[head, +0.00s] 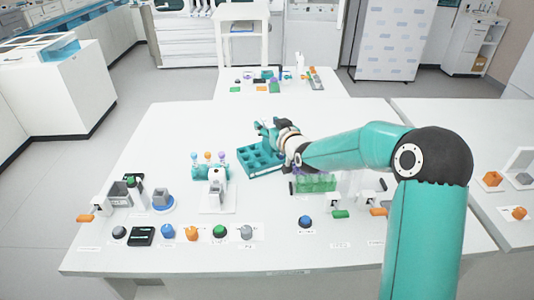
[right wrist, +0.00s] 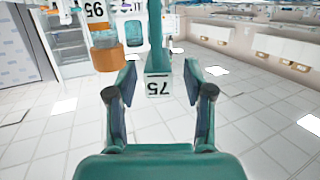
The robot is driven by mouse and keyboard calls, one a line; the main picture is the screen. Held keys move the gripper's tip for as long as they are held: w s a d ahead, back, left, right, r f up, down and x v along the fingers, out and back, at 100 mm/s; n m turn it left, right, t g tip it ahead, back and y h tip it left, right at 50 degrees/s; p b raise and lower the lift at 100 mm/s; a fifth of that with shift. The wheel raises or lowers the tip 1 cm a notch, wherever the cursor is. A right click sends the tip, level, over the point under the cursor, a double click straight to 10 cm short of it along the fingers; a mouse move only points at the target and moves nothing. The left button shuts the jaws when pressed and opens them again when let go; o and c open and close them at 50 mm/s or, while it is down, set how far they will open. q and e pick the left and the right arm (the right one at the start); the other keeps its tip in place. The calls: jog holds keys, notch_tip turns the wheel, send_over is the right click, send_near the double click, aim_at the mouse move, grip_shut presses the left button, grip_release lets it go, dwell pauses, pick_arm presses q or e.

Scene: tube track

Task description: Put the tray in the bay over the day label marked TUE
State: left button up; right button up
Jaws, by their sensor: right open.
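A teal tray (head: 258,163) with several square compartments lies on the white table, left of my right forearm. My right gripper (head: 265,128) is just behind the tray's back right edge in the head view; I cannot tell its height. In the right wrist view my right gripper (right wrist: 158,108) is open, with nothing clearly held between its fingers. Small white labels lie along the table front, but their text is too small to read, so I cannot pick out TUE or its bay. My left gripper is not in view.
A teal rack with coloured tops (head: 195,172) stands left of the tray. A green clear rack (head: 316,184) is right of it, partly behind my arm. Several knobs and switches line the front. In the right wrist view an orange-based vial (right wrist: 107,55) is close by.

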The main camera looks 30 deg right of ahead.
aim_at(264, 121)
jog(key=shift+p+x, duration=0.65)
jog(key=shift+x, duration=1.3)
jog(key=shift+s+f, duration=0.1)
jog(key=shift+f, duration=0.05)
grip_shut()
